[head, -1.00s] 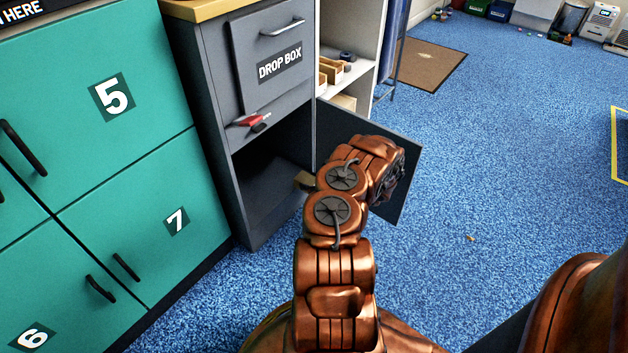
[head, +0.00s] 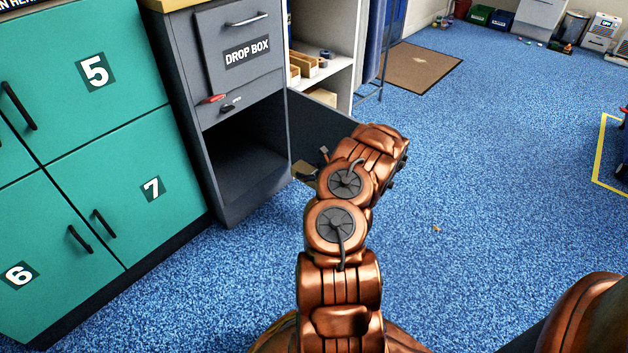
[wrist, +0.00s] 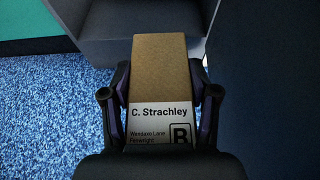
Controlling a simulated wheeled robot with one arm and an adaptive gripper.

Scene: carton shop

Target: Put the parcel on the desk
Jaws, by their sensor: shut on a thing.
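The parcel (wrist: 160,65) is a brown cardboard box with a white label reading "C. Strachley". My gripper (wrist: 161,85) is shut on it, with one finger on each side. In the head view a small part of the parcel (head: 303,170) shows past my arm, just right of the open lower compartment of the drop box cabinet (head: 225,205). Most of the parcel and gripper are hidden there by my arm. No desk can be made out in either view.
The cabinet's dark door (head: 335,125) hangs open behind my arm. Teal numbered lockers (head: 120,150) stand to the left. White shelves (head: 325,70) with small boxes stand behind the cabinet. Blue carpet (head: 490,200) is open to the right, with a brown mat (head: 420,67) farther back.

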